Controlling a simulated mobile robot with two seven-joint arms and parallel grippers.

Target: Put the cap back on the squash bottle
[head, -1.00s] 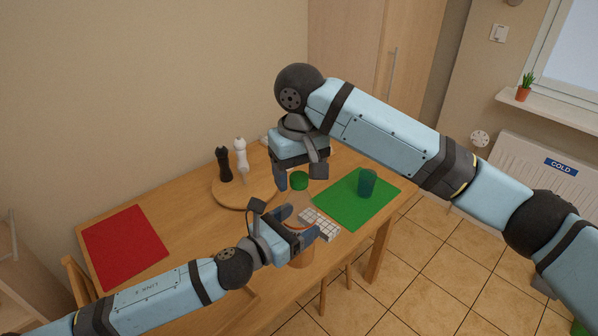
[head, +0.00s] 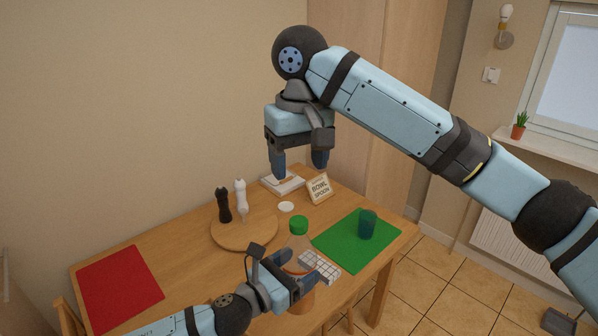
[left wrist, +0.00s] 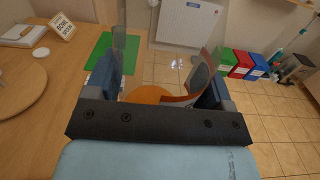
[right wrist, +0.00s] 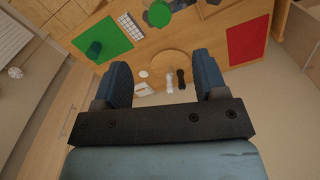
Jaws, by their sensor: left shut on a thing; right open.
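The squash bottle (head: 299,246) stands upright near the table's front edge, clear above with orange squash low down. The green cap (head: 299,226) sits on top of its neck; I cannot tell how tight it is. The cap also shows from above in the right wrist view (right wrist: 159,14). My left gripper (head: 303,284) is shut around the bottle's body. In the left wrist view, orange squash (left wrist: 150,95) and a curved label (left wrist: 190,97) show between its fingers. My right gripper (head: 299,168) is open and empty, pointing down, well above the cap.
A white tiled block (head: 321,266) lies right of the bottle. Behind are a green mat (head: 335,250) with a teal glass (head: 367,225), a round board (head: 225,238) with two mills, a white disc (head: 286,207) and a sign (head: 319,188). A red mat (head: 120,288) lies left.

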